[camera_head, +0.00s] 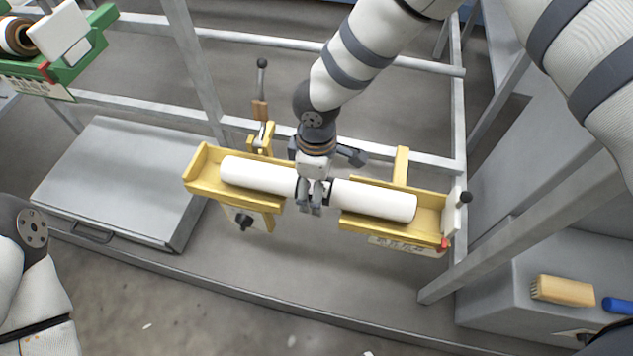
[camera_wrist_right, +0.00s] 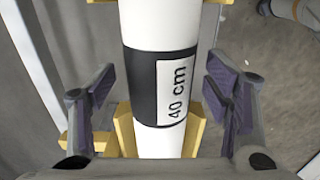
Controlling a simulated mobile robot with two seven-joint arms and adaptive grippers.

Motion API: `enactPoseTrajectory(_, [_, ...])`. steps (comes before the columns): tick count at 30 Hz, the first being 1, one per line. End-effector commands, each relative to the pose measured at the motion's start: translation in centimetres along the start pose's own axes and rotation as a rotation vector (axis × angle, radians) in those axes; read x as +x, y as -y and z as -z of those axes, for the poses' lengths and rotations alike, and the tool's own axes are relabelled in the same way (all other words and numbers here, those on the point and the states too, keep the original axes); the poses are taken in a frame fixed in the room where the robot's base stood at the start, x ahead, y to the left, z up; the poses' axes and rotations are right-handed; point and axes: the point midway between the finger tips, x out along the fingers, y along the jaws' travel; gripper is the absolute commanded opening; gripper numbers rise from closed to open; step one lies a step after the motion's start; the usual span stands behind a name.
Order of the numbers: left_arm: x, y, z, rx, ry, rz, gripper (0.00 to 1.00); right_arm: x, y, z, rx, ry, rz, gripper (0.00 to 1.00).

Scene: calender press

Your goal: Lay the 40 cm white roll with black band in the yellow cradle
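The white roll (camera_head: 375,198) lies lengthwise across both halves of the yellow cradle (camera_head: 430,215), its two ends inside the end walls. In the right wrist view the roll's black band (camera_wrist_right: 143,85) shows with a label reading "40 cm". My right gripper (camera_head: 312,203) is over the middle of the roll, in the gap between the cradle halves. In the right wrist view its fingers (camera_wrist_right: 165,90) stand open on both sides of the band, with small gaps to the roll. The gripper hides the band in the head view. My left gripper is out of view; part of my left arm shows at lower left.
A lever with a black knob (camera_head: 261,75) stands behind the cradle. A green cradle (camera_head: 85,62) with a brown-and-white roll (camera_head: 15,38) is at upper left. A grey case (camera_head: 130,180) lies left. A brush (camera_head: 563,290) lies on a grey box at right. Grey frame bars surround the cradle.

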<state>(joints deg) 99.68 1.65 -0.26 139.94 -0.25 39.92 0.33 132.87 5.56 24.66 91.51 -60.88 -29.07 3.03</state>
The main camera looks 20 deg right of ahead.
Motion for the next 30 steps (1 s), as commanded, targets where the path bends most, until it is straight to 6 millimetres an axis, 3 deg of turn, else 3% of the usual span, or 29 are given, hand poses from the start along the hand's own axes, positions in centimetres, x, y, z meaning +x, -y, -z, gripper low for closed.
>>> enactPoseTrajectory(5, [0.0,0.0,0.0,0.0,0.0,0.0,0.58,-0.1,0.0,0.0,0.0,0.001,0.001,0.71])
enactPoseTrajectory(8, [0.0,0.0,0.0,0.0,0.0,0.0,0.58,-1.4,-0.1,0.0,0.001,-0.001,-0.002,0.71])
enactPoseTrajectory(15, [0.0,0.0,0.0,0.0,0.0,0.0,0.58,-7.8,-0.1,0.0,0.001,-0.003,-0.003,0.71])
enactPoseTrajectory(21, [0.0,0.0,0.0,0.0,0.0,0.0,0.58,-11.4,0.0,0.0,0.001,-0.001,-0.002,0.71])
enactPoseTrajectory(30, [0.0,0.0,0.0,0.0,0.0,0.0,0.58,-12.0,0.0,0.0,-0.001,0.0,0.001,0.71])
